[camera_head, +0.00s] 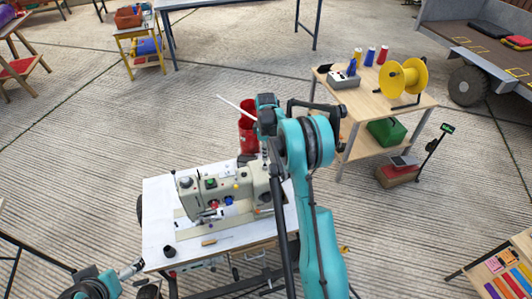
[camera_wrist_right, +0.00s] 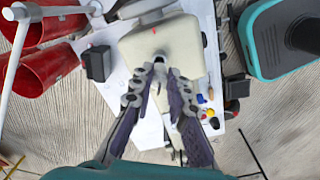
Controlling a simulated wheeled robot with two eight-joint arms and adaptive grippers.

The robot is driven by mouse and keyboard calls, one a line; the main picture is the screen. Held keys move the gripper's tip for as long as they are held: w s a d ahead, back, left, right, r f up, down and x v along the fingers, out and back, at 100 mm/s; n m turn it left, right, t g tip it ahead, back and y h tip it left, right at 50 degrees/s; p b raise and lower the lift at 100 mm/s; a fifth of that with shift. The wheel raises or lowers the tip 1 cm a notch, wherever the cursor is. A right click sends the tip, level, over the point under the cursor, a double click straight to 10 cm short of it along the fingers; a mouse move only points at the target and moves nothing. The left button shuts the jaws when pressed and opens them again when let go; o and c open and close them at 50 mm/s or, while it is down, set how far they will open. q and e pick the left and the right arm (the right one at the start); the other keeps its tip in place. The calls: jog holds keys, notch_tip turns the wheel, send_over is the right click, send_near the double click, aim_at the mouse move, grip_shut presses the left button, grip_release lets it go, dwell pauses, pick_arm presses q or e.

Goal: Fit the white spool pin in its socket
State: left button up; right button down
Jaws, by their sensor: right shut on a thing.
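The cream sewing machine (camera_head: 225,191) stands on a white-topped table (camera_head: 160,215). My right gripper (camera_head: 267,160) is above the right end of the machine. In the right wrist view its fingertips (camera_wrist_right: 168,74) come close together over the machine's cream top (camera_wrist_right: 165,42). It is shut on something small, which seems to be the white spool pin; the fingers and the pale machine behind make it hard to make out. I cannot see the socket clearly or tell whether the pin touches it. My left gripper (camera_head: 132,268) is low at the left, beside the table; its jaws are too small to read.
A slim white rod (camera_head: 236,106) and red containers (camera_head: 248,137) are behind the machine, close to my right gripper. A black cup (camera_head: 169,251) and a small tool (camera_head: 209,242) lie at the table front. A wooden table (camera_head: 345,100) with a yellow reel (camera_head: 403,77) stands back right.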

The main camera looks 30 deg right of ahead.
jog(key=shift+f+b, duration=1.05)
jog(key=shift+f, duration=0.35)
dwell(1.3)
jog(key=c, duration=1.4)
grip_release()
notch_tip(320, 180, up, 12)
jog(key=shift+a, duration=0.1)
